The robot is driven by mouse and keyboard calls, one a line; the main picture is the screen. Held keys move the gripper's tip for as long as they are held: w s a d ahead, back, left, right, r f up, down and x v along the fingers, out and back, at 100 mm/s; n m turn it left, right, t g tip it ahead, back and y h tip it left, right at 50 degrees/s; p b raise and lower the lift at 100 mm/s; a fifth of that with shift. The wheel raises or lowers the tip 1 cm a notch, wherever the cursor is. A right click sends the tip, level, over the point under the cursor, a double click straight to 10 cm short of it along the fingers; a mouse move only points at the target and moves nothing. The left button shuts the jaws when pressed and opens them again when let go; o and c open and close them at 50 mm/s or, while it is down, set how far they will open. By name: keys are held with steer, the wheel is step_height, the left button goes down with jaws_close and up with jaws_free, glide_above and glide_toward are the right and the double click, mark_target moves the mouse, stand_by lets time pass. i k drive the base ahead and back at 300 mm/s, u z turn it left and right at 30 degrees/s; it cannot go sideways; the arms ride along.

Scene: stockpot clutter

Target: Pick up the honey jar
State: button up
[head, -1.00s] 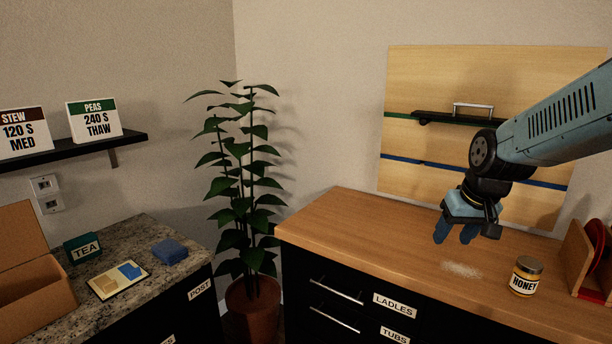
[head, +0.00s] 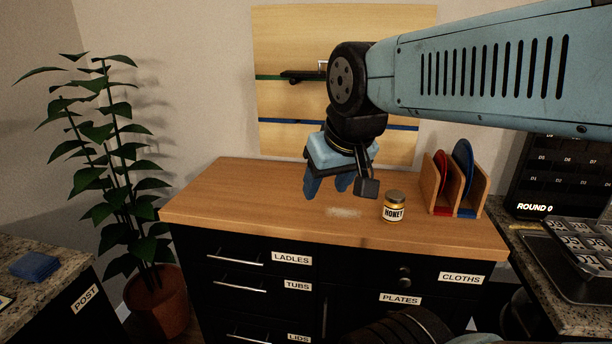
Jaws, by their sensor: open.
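The honey jar (head: 394,208) stands upright on the wooden counter (head: 250,205), near its front edge and right of the middle. It has a dark lid, a golden body and a white label reading HONEY. My gripper (head: 328,190) hangs fingers down over the counter, to the left of the jar and apart from it. Its blue fingers are open, and nothing shows between them. The jar is not hidden by the arm.
A pale powdery patch (head: 344,212) lies left of the jar. A wooden rack (head: 429,186) with red and blue discs stands behind it on the right. A dark tray (head: 575,262) lies on the right counter. A potted plant (head: 155,300) stands left. The counter's left part is clear.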

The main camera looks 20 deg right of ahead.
mark_target(393, 205)
steer(key=z, duration=0.05)
steer(key=k, duration=1.7)
steer(key=z, duration=0.55)
steer(key=i, duration=1)
steer(key=u, duration=0.05)
